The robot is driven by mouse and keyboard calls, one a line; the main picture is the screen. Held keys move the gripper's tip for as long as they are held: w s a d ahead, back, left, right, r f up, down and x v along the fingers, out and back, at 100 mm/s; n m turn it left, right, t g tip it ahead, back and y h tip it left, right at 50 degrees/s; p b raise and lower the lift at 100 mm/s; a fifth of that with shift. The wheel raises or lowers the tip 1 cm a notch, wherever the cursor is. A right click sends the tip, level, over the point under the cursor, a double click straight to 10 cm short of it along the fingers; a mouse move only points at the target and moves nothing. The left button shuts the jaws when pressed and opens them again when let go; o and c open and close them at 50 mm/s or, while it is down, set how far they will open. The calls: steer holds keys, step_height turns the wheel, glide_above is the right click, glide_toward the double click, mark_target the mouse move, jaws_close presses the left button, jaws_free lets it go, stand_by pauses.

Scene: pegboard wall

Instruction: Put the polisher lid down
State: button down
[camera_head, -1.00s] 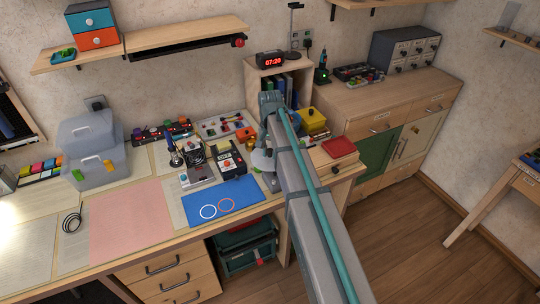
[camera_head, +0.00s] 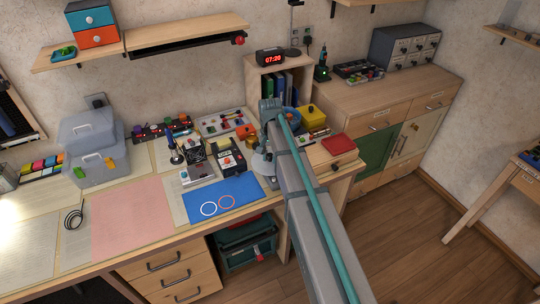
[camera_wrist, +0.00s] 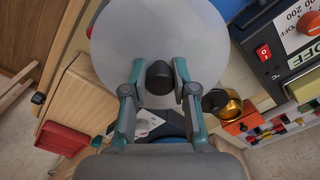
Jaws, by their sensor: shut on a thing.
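The polisher lid is a large pale round disc (camera_wrist: 125,40) with a black knob (camera_wrist: 159,77) in the wrist view. My gripper (camera_wrist: 158,88) has its two teal fingers on either side of the knob and is shut on it. In the head view the lid shows as a small pale grey shape (camera_head: 262,163) beside my arm, at the right end of the workbench. My arm hides most of the gripper there. The lid covers much of what is below it, and I cannot tell whether it touches anything.
A dark box with a dial (camera_head: 231,158) stands behind the mat. A red box (camera_head: 338,145) lies right of my arm. A pink sheet (camera_head: 132,218) is clear of objects.

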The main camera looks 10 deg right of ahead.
mark_target(270, 155)
steer(key=c, duration=0.9)
jaws_free()
step_height(270, 155, up, 13)
steer(key=b, duration=0.2)
steer(key=shift+r+b, duration=0.15)
steer(key=shift+b, duration=0.25)
